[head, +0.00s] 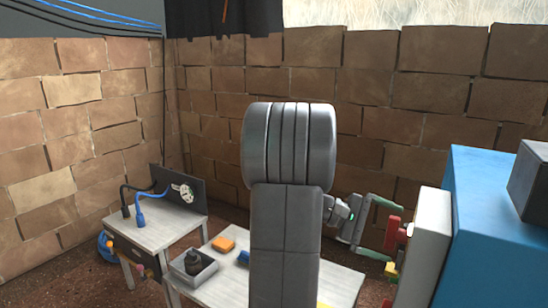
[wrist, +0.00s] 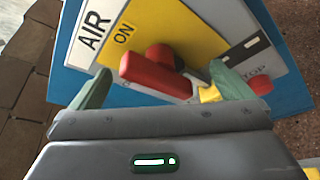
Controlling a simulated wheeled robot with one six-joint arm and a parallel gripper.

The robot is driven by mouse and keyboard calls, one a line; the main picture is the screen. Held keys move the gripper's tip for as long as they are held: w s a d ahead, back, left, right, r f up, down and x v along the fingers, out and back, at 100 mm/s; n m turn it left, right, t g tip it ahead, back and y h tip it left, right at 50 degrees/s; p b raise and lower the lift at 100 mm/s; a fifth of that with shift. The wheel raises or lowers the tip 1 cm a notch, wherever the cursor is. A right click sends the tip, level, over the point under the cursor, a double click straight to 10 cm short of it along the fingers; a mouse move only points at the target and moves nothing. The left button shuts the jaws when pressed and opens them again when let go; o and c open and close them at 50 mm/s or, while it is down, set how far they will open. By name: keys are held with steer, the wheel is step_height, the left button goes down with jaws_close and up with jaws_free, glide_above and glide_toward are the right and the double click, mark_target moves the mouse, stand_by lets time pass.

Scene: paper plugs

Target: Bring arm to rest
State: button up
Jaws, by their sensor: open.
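My gripper (head: 394,236) reaches right, in front of a panel on a blue cabinet (head: 490,215). Its green fingers are apart in the wrist view (wrist: 163,88), one at each side. A red lever (wrist: 155,75) lies just beyond and between the fingers, in front of a panel marked AIR, ON and STOP (wrist: 140,35). The lever also shows in the head view (head: 393,233), beside the fingers. I cannot tell whether a finger touches it. A smaller red part (wrist: 259,84) sits near the right finger. My arm covers part of the table in the head view.
A pale table (head: 340,285) in front bears an orange block (head: 223,244), a grey tray (head: 190,273) with a dark item, and a blue item (head: 243,257). A side table (head: 170,232) at left holds a dark board with cables. Brick walls stand behind.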

steer(key=shift+w+d+r+n+g+y+p, duration=0.15)
steer(key=shift+n+g+y+p, duration=0.35)
steer(key=shift+n+p, duration=0.65)
steer(key=shift+w+n+g+y+p, duration=0.1)
steer(key=shift+n+g+y+p, duration=0.55)
steer(key=shift+p, duration=0.85)
steer(key=shift+w+d+r+n+g+y+p, duration=0.15)
steer(key=shift+n+g+p, duration=0.2)
steer(key=shift+n+p, duration=0.9)
steer(key=shift+f, duration=0.1)
